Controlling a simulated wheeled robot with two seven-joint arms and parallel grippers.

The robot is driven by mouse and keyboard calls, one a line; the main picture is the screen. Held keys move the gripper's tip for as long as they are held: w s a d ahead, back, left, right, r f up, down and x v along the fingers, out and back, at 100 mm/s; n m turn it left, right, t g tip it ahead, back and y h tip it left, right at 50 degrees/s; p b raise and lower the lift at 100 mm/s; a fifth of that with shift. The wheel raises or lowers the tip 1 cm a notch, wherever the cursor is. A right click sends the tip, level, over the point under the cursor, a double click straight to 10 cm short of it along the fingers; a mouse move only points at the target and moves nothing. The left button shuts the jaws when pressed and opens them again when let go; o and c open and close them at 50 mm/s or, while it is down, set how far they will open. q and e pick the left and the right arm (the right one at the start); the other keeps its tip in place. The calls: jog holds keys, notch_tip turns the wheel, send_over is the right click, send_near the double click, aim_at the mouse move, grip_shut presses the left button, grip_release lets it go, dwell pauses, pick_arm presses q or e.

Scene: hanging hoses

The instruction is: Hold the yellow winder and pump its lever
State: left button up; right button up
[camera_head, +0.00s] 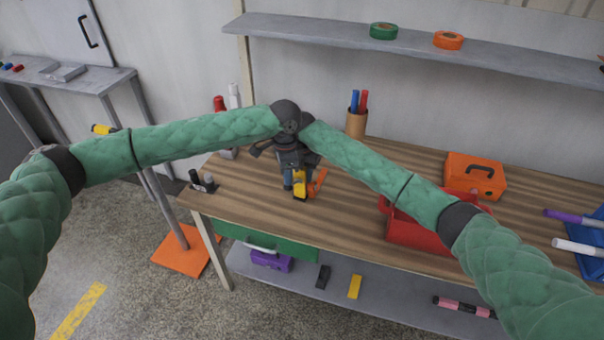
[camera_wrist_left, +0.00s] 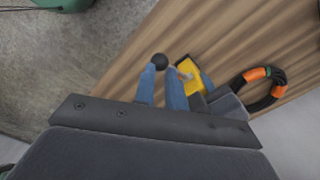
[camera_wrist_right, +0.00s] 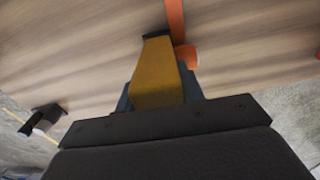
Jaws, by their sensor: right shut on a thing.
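The yellow winder (camera_head: 300,187) is upright over the near left part of the workbench, with an orange lever (camera_head: 319,181) at its right side. My right gripper (camera_wrist_right: 158,95) is shut on the winder's yellow body (camera_wrist_right: 158,75). The orange lever (camera_wrist_right: 175,18) shows beyond it in the right wrist view. My left gripper (camera_wrist_left: 162,82) is beside the winder (camera_wrist_left: 187,72), its blue fingers apart, with a black ball (camera_wrist_left: 160,62) near their tips. I cannot tell whether they touch the ball. In the head view the wrists hide much of both grippers.
A pen cup (camera_head: 356,122) stands behind the grippers. A red toolbox (camera_head: 415,232) and an orange case (camera_head: 475,176) are to the right. Dark markers (camera_head: 200,181) lie at the bench's left edge. A black-and-orange ring (camera_wrist_left: 263,88) shows in the left wrist view.

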aim_at(285, 189)
pick_arm(q)
jog(key=shift+f, duration=0.7)
jog(key=shift+s+a+f, duration=0.1)
jog(key=shift+s+f, duration=0.15)
jog(key=shift+f, duration=0.35)
jog(key=shift+s+a+f, duration=0.1)
jog(key=shift+s+f, duration=0.15)
jog(key=shift+f, duration=0.3)
jog(key=shift+f, duration=0.15)
jog(key=shift+s+a+f, duration=0.1)
jog(key=shift+s+f, duration=0.05)
jog(key=shift+f, duration=0.95)
